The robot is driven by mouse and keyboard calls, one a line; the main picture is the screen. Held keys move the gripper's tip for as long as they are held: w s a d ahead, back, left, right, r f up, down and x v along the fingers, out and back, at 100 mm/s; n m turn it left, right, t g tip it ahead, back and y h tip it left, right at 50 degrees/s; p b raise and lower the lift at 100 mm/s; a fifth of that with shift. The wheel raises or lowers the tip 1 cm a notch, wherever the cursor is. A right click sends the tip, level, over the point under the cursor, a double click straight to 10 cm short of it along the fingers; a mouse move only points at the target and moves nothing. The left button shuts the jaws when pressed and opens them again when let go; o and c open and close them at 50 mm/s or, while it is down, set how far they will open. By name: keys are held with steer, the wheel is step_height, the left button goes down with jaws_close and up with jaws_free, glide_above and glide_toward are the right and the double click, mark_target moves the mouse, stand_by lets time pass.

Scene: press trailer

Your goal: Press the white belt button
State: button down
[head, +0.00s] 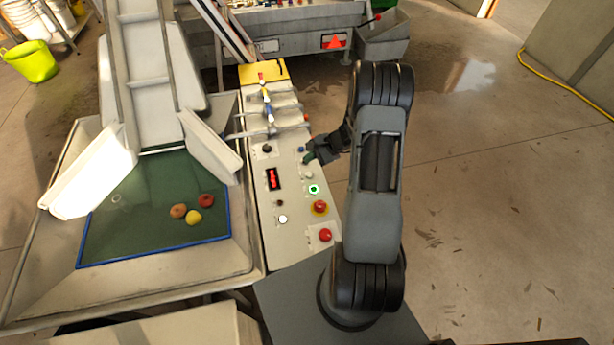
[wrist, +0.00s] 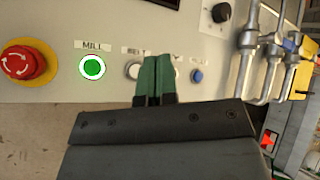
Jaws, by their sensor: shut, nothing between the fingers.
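The white belt button (wrist: 133,70) sits on the panel under a partly covered label that seems to read BELT. In the head view my gripper (head: 308,159) reaches the panel's right side from the right. I cannot tell whether the tips touch the panel.
On the panel (head: 295,245) are the green-lit MILL button (wrist: 93,67), a red emergency stop (wrist: 27,64), a blue button (wrist: 197,76), a black knob (wrist: 221,12) and a red display (head: 273,179). Metal levers (wrist: 268,70) stand beyond. A sorting tray (head: 150,225) lies left.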

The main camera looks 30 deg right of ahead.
steer(key=b, duration=0.3)
glide_above(310, 175)
step_height(310, 175, down, 5)
steer(key=shift+f+b, duration=0.6)
